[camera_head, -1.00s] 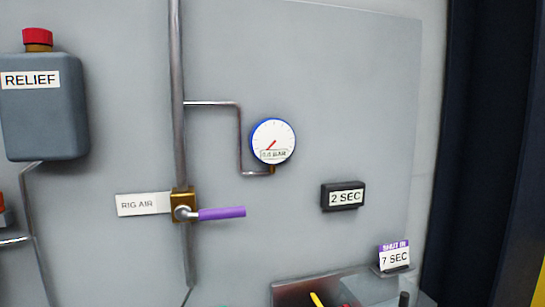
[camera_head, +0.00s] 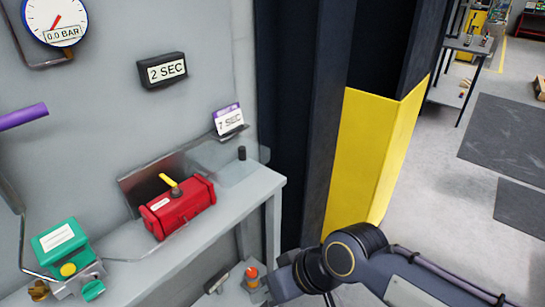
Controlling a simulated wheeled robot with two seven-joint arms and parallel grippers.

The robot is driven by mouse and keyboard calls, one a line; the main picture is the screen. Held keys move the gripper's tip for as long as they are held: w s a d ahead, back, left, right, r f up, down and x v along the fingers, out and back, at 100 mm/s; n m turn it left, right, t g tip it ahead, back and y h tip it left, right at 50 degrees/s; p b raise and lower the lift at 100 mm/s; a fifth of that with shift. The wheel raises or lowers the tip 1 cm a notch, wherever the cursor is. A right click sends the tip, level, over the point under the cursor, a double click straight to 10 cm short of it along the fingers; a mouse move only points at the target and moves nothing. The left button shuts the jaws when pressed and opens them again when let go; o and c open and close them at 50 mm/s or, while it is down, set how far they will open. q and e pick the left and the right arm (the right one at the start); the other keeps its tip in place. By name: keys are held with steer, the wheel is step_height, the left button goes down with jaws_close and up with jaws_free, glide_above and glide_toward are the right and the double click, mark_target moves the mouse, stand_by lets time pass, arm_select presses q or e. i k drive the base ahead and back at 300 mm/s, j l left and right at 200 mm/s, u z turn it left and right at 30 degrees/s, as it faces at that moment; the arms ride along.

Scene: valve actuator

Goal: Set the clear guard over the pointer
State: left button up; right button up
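The yellow pointer (camera_head: 168,180) sits on top of the red actuator (camera_head: 180,207) on the grey bench. The clear guard (camera_head: 226,162), a see-through piece with a black knob (camera_head: 242,153), lies at the bench's back right, apart from the pointer. My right arm comes in from the lower right, and its dark gripper end (camera_head: 284,284) is low in front of the bench's right end, away from the guard. Its fingers cannot be made out clearly. My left gripper is not in view.
A green device (camera_head: 62,243) stands at the bench's left. A "7 SEC" card (camera_head: 228,120) and a "2 SEC" box (camera_head: 162,70) are behind the bench. A dark and yellow column (camera_head: 372,160) rises at the right. A lower shelf holds an orange-topped part (camera_head: 251,273).

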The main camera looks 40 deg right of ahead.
mark_target(242, 149)
steer(key=z, duration=1.1)
